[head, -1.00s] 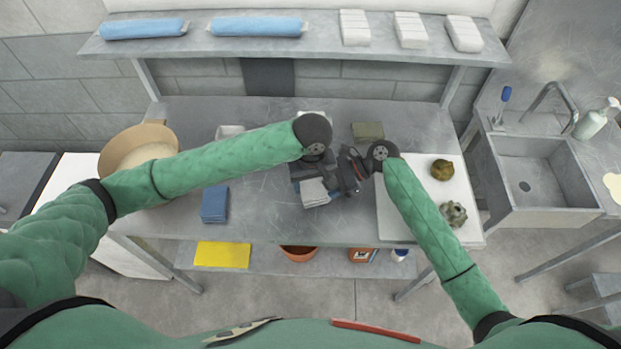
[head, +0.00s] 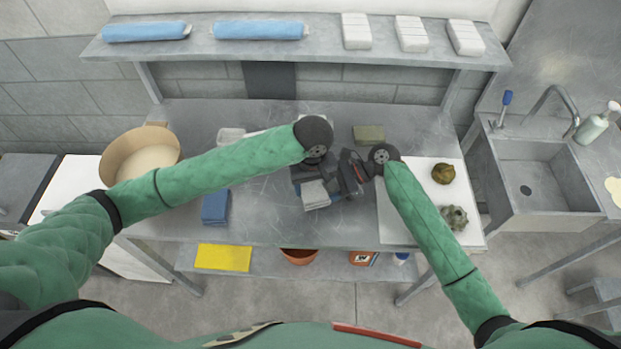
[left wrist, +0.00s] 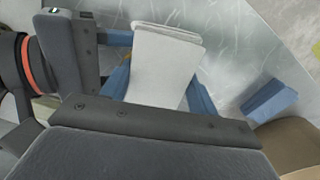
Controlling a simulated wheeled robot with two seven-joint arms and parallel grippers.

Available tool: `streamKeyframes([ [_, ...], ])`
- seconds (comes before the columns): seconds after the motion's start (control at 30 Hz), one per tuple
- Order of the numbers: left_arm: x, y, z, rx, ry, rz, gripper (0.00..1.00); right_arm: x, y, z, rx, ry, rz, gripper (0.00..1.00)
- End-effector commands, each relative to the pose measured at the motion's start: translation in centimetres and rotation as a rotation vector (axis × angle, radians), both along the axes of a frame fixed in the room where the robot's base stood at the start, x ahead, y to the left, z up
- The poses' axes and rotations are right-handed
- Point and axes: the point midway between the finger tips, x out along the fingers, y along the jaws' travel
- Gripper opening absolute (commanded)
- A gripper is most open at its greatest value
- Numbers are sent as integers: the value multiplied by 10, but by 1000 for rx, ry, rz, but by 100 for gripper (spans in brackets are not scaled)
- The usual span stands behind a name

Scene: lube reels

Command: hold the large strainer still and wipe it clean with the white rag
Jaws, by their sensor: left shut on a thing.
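My left gripper (head: 309,174) is at the middle of the grey table, partly hidden by its own wrist. It is shut on the folded white rag (head: 315,194). The rag (left wrist: 165,62) sticks out from the gripper in the left wrist view, with blue straight-edged parts beside and under it that I cannot identify. My right gripper (head: 350,176) is close beside the rag; its jaws are too small and covered to read. I cannot make out a strainer between the grippers. A wide tan round vessel (head: 112,160) with a pale inside stands at the table's left; whether it is the strainer I cannot tell.
A folded blue cloth (head: 215,207) lies left of the grippers. A white board (head: 398,222) with two roundish objects is on the right, and a sink (head: 535,190) stands beyond it. A shelf (head: 330,48) overhangs the back. Bare table lies between blue cloth and rag.

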Motion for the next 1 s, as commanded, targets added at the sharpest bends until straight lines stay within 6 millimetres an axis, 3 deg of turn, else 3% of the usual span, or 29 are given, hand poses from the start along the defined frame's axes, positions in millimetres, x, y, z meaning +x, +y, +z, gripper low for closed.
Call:
streamKeyframes([
  [0.23,-1,0,1,0,-1,2,41,0,0,0,0,0,0,35],
  [0.7,25,8,-1,0,-1,1,41,0,0,0,0,0,0,35],
  [1.0,12,4,-1,0,0,0,41,0,0,0,0,0,0,35],
])
